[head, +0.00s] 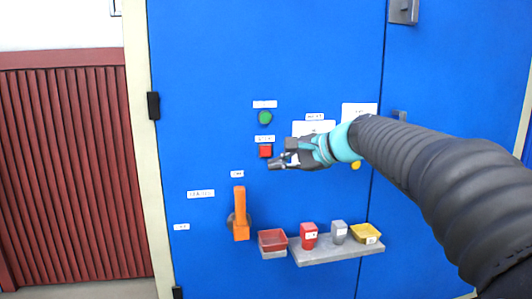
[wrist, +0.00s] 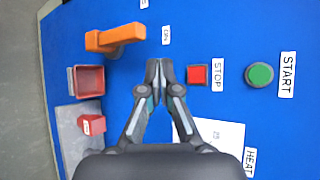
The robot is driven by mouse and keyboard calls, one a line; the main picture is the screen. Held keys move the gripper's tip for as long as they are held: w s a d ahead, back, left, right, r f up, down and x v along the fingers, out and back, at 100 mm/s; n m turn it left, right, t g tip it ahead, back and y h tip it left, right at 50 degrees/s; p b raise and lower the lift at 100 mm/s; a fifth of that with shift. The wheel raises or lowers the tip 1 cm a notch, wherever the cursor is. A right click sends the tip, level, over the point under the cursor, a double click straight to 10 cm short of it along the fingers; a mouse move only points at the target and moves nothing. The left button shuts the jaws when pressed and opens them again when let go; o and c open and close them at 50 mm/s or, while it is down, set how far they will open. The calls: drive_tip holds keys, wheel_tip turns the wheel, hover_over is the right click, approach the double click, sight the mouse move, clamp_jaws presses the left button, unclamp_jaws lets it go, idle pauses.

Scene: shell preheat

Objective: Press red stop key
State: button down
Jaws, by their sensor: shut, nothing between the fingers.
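The red square stop key (head: 265,151) sits on the blue panel, below the round green start button (head: 265,118). In the wrist view the red key (wrist: 197,74) has a STOP label (wrist: 217,75) beside it, and the green button (wrist: 260,75) has a START label. My gripper (head: 272,164) is shut and empty. In the head view its tips are just below and right of the red key. In the wrist view the shut fingertips (wrist: 158,68) are left of the red key, apart from it in the picture. I cannot tell how far they are from the panel.
An orange lever handle (head: 239,212) stands lower left on the panel. A white sheet (wrist: 222,133) is on the panel.

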drive_tip(key=shift+w, duration=0.1)
drive_tip(key=p, duration=0.4)
approach(260, 155)
drive_tip(key=shift+w+a+f, duration=0.2)
drive_tip(key=shift+a+f, duration=0.25)
drive_tip(key=shift+a, duration=0.3)
drive_tip(key=shift+w+a+f, duration=0.25)
drive_tip(key=shift+a+f, duration=0.25)
drive_tip(key=shift+a, duration=0.25)
drive_tip(key=shift+w+a+f, duration=0.2)
drive_tip(key=shift+a+f, duration=0.25)
drive_tip(key=shift+a, duration=0.25)
drive_tip(key=shift+w, duration=0.15)
drive_tip(key=shift+w+a, duration=0.15)
drive_tip(key=shift+w, duration=0.1)
drive_tip(key=shift+w+a, duration=0.1)
drive_tip(key=shift+w, duration=0.3)
idle(0.6)
drive_tip(key=shift+s+d+b, duration=0.25)
drive_tip(key=shift+s+b, duration=0.1)
drive_tip(key=shift+s, duration=0.5)
